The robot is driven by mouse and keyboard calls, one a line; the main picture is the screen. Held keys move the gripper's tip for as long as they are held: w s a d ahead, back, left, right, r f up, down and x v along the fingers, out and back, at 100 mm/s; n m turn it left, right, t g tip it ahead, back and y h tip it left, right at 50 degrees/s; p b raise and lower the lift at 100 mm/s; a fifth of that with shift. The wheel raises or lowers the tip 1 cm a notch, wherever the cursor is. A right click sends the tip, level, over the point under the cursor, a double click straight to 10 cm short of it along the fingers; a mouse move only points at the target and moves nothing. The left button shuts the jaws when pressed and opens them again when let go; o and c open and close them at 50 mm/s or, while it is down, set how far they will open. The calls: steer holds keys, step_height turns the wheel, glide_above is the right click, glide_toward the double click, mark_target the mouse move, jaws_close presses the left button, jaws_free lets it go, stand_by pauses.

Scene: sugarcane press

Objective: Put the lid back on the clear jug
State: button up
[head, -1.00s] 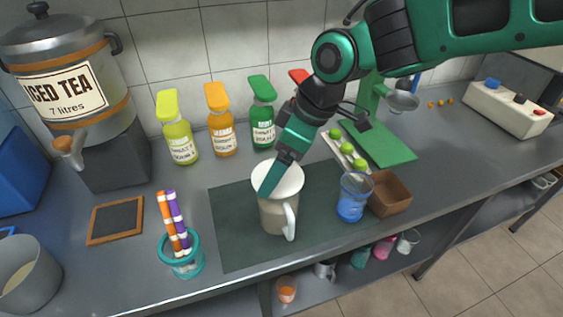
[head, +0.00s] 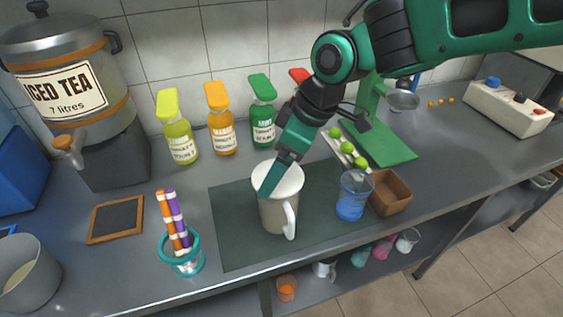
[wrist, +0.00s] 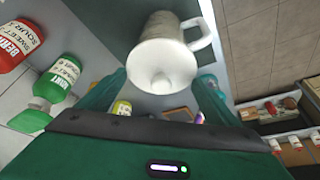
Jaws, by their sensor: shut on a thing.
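The jug (head: 277,214) stands upright on the dark mat, its pale body looking greyish and its handle facing front right. The white lid (head: 290,178) is at the jug's mouth; whether it is fully seated I cannot tell. My gripper (head: 268,180) reaches down from above and is shut on the lid, one finger crossing its left part and hiding some of it. In the wrist view the white lid (wrist: 160,78) lies between my two fingers, with the jug's handle (wrist: 203,36) beyond to the right.
A blue cup (head: 352,197) and a brown box (head: 391,192) stand right of the jug. A glass holding striped sticks (head: 181,252) is at front left. Syrup bottles (head: 222,127) stand behind.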

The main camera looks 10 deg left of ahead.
stand_by(0.3)
steer(key=o, duration=0.9)
steer(key=shift+o, duration=0.2)
steer(key=shift+r, duration=0.15)
steer(key=shift+s+r, duration=0.1)
steer(key=shift+r, duration=3.25)
jaws_close()
steer(key=shift+f, duration=1.75)
